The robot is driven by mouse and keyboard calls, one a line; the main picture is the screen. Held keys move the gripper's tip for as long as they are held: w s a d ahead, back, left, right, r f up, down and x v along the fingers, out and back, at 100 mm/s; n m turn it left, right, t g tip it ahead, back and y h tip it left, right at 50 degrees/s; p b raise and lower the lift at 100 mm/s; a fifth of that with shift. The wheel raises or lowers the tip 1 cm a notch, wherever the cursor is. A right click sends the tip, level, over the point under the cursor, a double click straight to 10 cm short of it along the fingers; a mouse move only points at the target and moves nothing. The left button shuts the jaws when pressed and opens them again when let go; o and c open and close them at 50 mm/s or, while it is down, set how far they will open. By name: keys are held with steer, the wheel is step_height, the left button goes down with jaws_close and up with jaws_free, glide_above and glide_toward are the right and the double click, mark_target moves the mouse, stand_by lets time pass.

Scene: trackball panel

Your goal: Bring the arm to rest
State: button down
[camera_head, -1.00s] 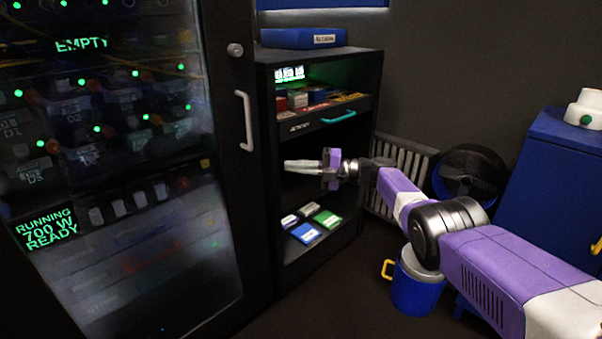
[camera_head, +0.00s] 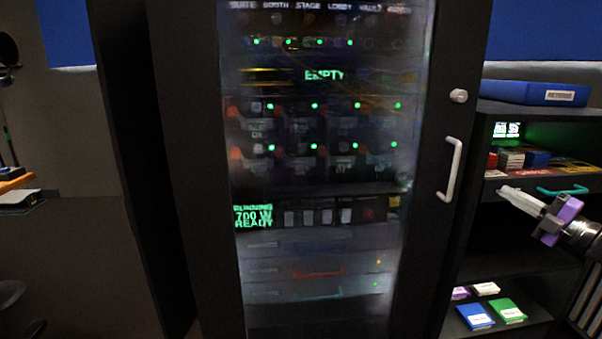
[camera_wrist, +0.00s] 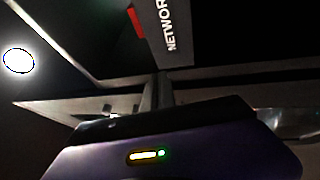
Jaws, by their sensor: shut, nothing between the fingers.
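My gripper (camera_head: 522,198) is at the right of the head view, its grey fingers together and empty, pointing left. It appears in front of the open black shelf unit (camera_head: 500,262), just below the drawer with the teal handle (camera_head: 563,190). The purple gripper body shows behind the fingers, and most of my arm is out of the picture. In the wrist view, the purple gripper housing (camera_wrist: 200,150) fills the bottom, with a small lit strip on it. Whether the fingers touch the shelf unit cannot be told.
A black cabinet with a glass door (camera_head: 320,160) and a pale vertical handle (camera_head: 450,170) stands in the middle. A blue box (camera_head: 520,93) lies on the shelf unit. Blue and green cases (camera_head: 475,317) lie on its lower shelf. A desk edge (camera_head: 20,195) is at the far left.

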steer(key=s+a+f+m+t+h, duration=0.4)
steer(key=s+a+f+m+h, duration=1)
steer(key=s+a+f+m, duration=0.65)
steer(key=s+a+f+m+g+y, duration=0.15)
steer(key=s+a, duration=0.45)
steer(key=s, duration=0.6)
steer(key=s+a+m+g+y, duration=0.1)
steer(key=s+a+g+y, duration=0.3)
steer(key=s, duration=0.8)
steer(key=s+a+f+m+g+h, duration=0.1)
steer(key=s+a+g, duration=0.1)
steer(key=s+a, duration=0.75)
step_height(320, 180, up, 32)
steer(key=s+d+p, duration=0.2)
steer(key=p, duration=2.9)
steer(key=shift+s+d+f+y, duration=0.15)
steer(key=shift+s+d+y, duration=0.15)
steer(key=shift+y, duration=0.05)
